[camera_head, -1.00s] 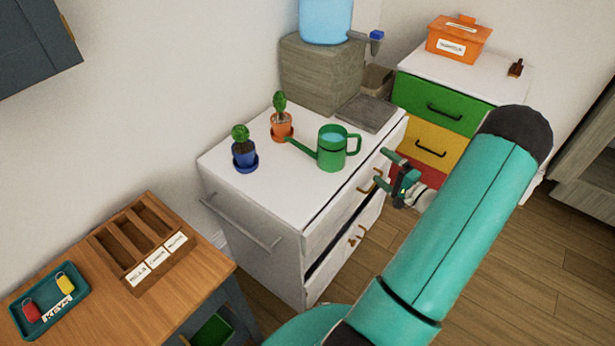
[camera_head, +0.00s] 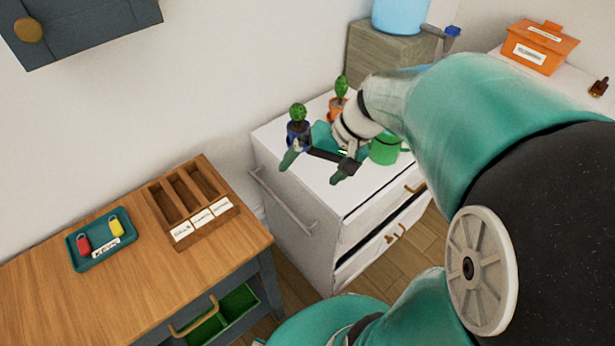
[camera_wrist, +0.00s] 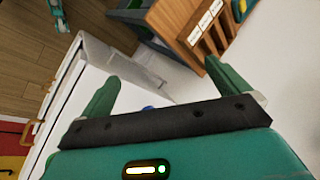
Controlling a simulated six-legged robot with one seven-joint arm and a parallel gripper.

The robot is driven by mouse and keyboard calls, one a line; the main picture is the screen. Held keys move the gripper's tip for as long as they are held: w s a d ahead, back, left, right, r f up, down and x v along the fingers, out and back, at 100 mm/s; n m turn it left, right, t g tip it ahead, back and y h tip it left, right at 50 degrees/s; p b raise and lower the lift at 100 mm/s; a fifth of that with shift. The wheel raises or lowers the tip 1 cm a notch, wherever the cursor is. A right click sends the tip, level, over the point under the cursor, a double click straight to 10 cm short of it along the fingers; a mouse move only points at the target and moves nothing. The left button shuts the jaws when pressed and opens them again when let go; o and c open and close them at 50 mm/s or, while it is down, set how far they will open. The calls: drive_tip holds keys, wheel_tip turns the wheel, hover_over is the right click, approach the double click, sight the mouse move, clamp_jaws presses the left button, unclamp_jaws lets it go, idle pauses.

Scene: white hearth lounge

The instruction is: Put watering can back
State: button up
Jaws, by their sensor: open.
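The green watering can (camera_head: 384,150) stands on the white cabinet (camera_head: 372,188), partly hidden behind my wrist in the head view. My gripper (camera_head: 316,168) is open above the front left part of the cabinet top, to the left of the can. The two green fingers are spread and empty in the wrist view (camera_wrist: 161,72). The can cannot be made out in the wrist view.
A cactus in a blue pot (camera_head: 298,130) is close behind my gripper. Another cactus stands in an orange pot (camera_head: 337,106). A wooden table (camera_head: 130,290) at left holds a sorter box (camera_head: 197,200) and key tray (camera_head: 97,240).

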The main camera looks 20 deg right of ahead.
drive_tip(key=s+a+r+n+t+h, duration=0.3)
drive_tip(key=s+a+r+h, duration=0.2)
drive_tip(key=s+r, duration=0.2)
drive_tip(key=shift+s+r+n+h, duration=0.2)
drive_tip(key=shift+s+n+h, duration=0.1)
idle(0.9)
